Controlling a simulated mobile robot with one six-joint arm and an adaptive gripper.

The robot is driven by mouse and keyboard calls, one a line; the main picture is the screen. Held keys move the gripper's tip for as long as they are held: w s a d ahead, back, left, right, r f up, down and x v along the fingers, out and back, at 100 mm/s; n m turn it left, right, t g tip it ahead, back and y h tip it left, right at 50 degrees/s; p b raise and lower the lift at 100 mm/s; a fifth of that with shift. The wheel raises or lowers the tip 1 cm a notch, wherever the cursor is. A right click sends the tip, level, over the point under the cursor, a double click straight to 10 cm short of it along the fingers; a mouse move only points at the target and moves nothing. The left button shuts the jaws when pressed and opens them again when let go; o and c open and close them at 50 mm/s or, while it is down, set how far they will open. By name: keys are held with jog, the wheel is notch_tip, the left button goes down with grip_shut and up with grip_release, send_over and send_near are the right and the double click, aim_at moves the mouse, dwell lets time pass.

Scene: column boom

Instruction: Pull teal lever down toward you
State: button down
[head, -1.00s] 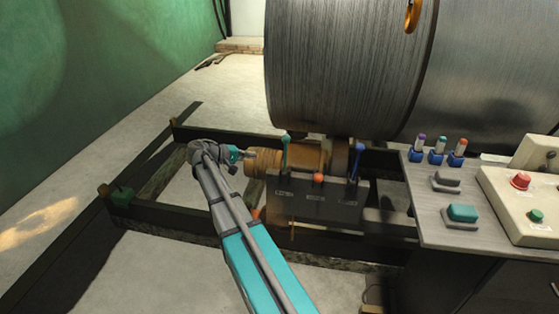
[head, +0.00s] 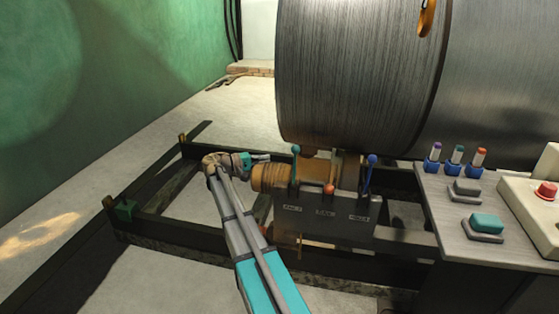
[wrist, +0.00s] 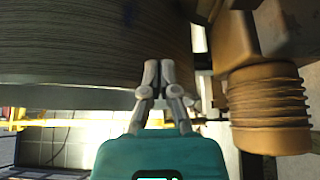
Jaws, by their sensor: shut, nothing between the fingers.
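The teal lever (head: 295,165) stands upright at the left end of a dark control box (head: 325,218), with a round teal knob on top. An orange-red lever (head: 329,188) and a blue lever (head: 371,172) stand to its right on the same box. My gripper (head: 266,157) is just left of the teal lever in the head view, apart from it as far as I can tell. In the wrist view my gripper (wrist: 158,66) has its fingers together with nothing between them. The teal lever does not show in the wrist view.
A large metal drum (head: 360,75) rises behind the levers. An orange-brown ribbed cylinder (head: 268,178) lies beside my gripper and also shows in the wrist view (wrist: 268,108). A desk (head: 445,215) with buttons stands right. A dark frame (head: 170,224) surrounds the floor area.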

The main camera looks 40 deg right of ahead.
aim_at(295, 168)
jog(key=x, duration=1)
jog(key=shift+s+a, duration=1.35)
jog(key=shift+s, duration=0.25)
